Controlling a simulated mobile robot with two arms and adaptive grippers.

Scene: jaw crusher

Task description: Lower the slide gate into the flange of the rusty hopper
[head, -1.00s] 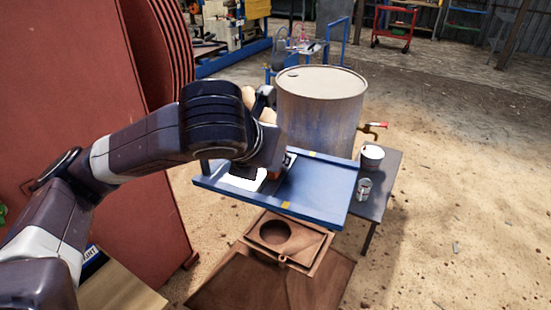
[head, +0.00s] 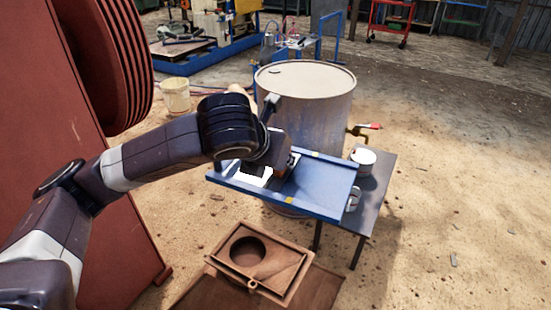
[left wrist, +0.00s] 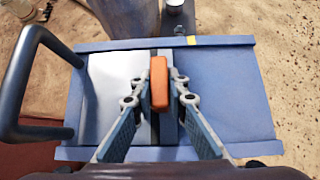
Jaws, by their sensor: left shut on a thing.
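The slide gate (head: 320,190) is a blue, shallow-edged frame with yellow marks, a white plate (left wrist: 118,88) and a dark handle loop (left wrist: 18,85). It hangs in the air, roughly level. My left gripper (left wrist: 159,92) is shut on the orange grip (left wrist: 159,83) in its middle. In the head view my wrist hides most of that hold. The rusty hopper (head: 215,290) is below, with its square flange (head: 291,267) and round opening showing. The gate appears beyond and above the flange, with a clear gap between them. My right gripper is not in view.
A large grey drum (head: 305,110) with a brass tap (head: 362,130) stands behind the gate. A small dark table (head: 375,195) with cans (head: 363,160) is at its right. A red machine (head: 75,110) fills the left side. Sandy floor is open at the right.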

